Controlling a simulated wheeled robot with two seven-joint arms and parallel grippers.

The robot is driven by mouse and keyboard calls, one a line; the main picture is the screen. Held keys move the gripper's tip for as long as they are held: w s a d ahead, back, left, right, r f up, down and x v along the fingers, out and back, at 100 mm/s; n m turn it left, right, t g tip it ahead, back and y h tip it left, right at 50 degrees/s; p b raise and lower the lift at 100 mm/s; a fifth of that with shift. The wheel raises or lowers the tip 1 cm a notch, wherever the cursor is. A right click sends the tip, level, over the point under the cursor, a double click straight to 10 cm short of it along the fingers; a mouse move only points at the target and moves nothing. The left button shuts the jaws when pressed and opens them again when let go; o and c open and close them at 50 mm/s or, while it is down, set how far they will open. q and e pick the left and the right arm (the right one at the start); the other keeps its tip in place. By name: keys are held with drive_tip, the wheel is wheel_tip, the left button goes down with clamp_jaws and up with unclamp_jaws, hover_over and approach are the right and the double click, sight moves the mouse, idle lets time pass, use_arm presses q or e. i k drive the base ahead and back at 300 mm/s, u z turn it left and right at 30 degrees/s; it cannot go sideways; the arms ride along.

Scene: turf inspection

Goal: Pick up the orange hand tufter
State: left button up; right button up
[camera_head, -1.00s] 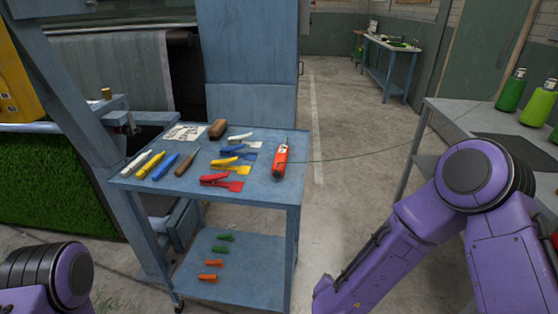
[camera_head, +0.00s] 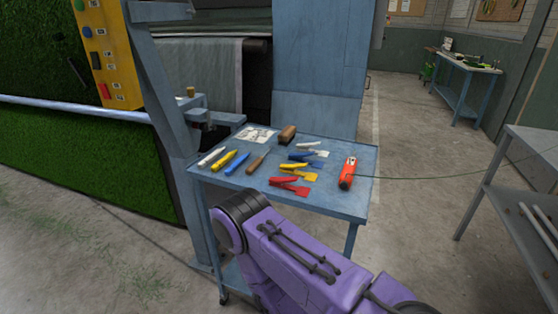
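The orange hand tufter (camera_head: 347,174) lies on the top of the blue cart (camera_head: 335,203), near its right side. It is orange-red with a dark end, and a thin green strand runs from it to the right. One purple arm of mine crosses the lower middle of the view in front of the cart and hides part of its front and lower shelf. Neither gripper shows in the view.
A grey bench (camera_head: 535,150) stands at the right. Open floor lies between cart and bench. A turf machine with a yellow control panel (camera_head: 104,50) stands at left.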

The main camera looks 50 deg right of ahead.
sight(350, 163)
drive_tip(key=u, duration=0.2)
drive_tip(key=i, duration=1.5)
drive_tip(key=z, duration=3.25)
